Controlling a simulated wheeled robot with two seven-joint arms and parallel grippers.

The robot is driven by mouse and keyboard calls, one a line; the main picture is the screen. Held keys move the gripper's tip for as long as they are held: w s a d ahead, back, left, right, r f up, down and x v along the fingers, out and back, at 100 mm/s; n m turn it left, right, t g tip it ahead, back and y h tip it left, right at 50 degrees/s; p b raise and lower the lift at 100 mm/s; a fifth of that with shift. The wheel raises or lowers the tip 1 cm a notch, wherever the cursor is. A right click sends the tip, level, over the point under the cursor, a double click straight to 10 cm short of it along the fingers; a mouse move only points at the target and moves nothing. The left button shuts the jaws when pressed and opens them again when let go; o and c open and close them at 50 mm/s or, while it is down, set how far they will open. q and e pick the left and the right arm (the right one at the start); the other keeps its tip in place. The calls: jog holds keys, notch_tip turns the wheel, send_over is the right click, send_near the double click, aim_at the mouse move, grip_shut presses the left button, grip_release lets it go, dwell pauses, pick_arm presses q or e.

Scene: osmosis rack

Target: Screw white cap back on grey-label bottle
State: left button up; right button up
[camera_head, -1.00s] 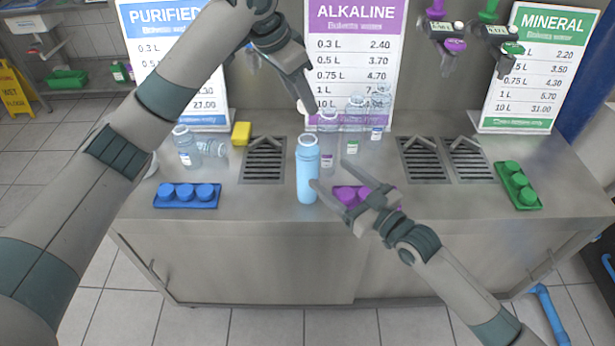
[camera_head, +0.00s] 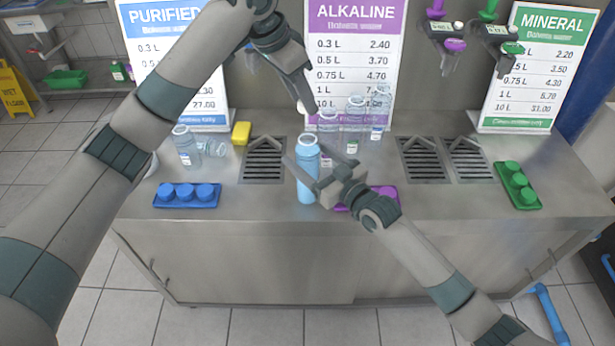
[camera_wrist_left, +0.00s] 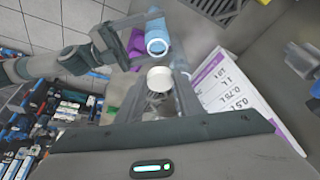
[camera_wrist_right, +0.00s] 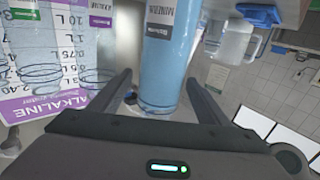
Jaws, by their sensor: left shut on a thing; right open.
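The light blue bottle (camera_head: 307,165) with a grey label stands upright near the counter's front edge; its uncapped top (camera_wrist_left: 156,46) shows in the left wrist view. The label (camera_wrist_right: 158,20) shows in the right wrist view. My left gripper (camera_head: 313,106) is above and behind the bottle, shut on the white cap (camera_wrist_left: 160,79).
A purple cap tray (camera_head: 385,198) is partly hidden behind my right gripper. A blue cap tray (camera_head: 187,204) lies left, a green one (camera_head: 519,190) right. Several clear bottles (camera_head: 354,122) stand behind the blue bottle. A yellow block (camera_head: 241,133) lies near the left drain grate (camera_head: 263,165).

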jog(key=c, duration=1.6)
pick_arm(q)
send_over(306, 134)
jog(key=shift+s+a+f, duration=0.1)
jog(key=shift+a+f, duration=0.05)
jog(key=shift+f, duration=0.65)
jog(key=shift+s+a+f, duration=0.1)
jog(key=shift+a+f, duration=0.05)
jog(key=shift+f, duration=0.7)
jog(key=shift+s+a+f, duration=0.1)
jog(key=shift+a+f, duration=0.05)
jog(key=shift+f, duration=0.65)
jog(key=shift+f, duration=0.9)
jog(key=shift+f, duration=0.55)
